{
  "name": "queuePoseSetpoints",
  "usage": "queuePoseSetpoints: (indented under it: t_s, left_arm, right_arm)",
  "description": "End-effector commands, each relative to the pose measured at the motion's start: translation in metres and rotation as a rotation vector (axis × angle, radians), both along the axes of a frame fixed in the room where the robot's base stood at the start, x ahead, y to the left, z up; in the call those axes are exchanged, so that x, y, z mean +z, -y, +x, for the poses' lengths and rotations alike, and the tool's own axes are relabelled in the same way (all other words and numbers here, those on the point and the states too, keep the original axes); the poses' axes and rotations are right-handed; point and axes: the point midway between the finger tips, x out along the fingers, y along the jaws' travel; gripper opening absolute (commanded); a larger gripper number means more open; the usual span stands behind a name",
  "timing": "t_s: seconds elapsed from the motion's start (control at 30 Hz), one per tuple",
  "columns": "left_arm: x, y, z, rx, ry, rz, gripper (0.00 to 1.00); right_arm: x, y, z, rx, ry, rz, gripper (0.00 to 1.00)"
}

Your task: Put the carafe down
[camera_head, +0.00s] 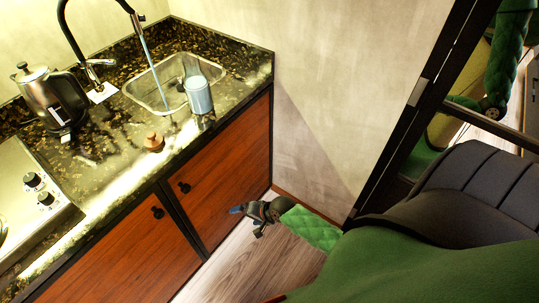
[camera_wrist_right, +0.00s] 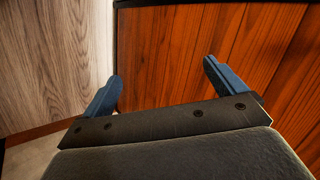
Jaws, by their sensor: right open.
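A pale blue, see-through vessel, which I take for the carafe (camera_head: 199,96), stands upright at the right side of the sink, near the counter's front edge. Whether its base rests on the sink rim or the counter is hard to tell. My right gripper (camera_head: 237,210) is low in front of the cabinet doors, below the counter and well apart from the carafe. In the right wrist view its two blue fingers (camera_wrist_right: 162,79) are spread wide with nothing between them. My left gripper does not show.
The sink (camera_head: 152,95) has a black tap (camera_head: 68,25) with water running. A steel kettle (camera_head: 50,98), a small brown item (camera_head: 154,142) and a hob (camera_head: 25,200) are on the dark stone counter (camera_head: 95,160). Wooden cabinet doors (camera_head: 225,165) face my gripper. A wall (camera_head: 320,90) closes the right side.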

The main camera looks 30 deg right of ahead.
Motion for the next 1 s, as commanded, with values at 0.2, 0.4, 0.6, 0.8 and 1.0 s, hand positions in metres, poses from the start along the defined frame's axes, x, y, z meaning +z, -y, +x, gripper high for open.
queuePoseSetpoints:
  t_s: [0.2, 0.4, 0.6, 0.8, 1.0]
  left_arm:
    - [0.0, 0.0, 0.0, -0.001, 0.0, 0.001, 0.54]
    - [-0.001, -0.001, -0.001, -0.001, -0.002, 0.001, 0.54]
    - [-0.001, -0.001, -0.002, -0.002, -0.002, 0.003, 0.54]
    - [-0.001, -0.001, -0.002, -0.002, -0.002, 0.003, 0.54]
    - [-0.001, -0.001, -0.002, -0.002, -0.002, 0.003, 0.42]
  right_arm:
    - [-0.091, -0.026, -0.107, 0.388, -0.071, -0.411, 0.96]
    - [-0.134, -0.037, -0.182, 0.709, -0.156, -0.635, 0.96]
    - [-0.145, -0.041, -0.211, 0.844, -0.194, -0.706, 0.96]
    - [-0.146, -0.04, -0.212, 0.851, -0.194, -0.711, 0.96]
    - [-0.146, -0.04, -0.212, 0.85, -0.193, -0.71, 0.96]
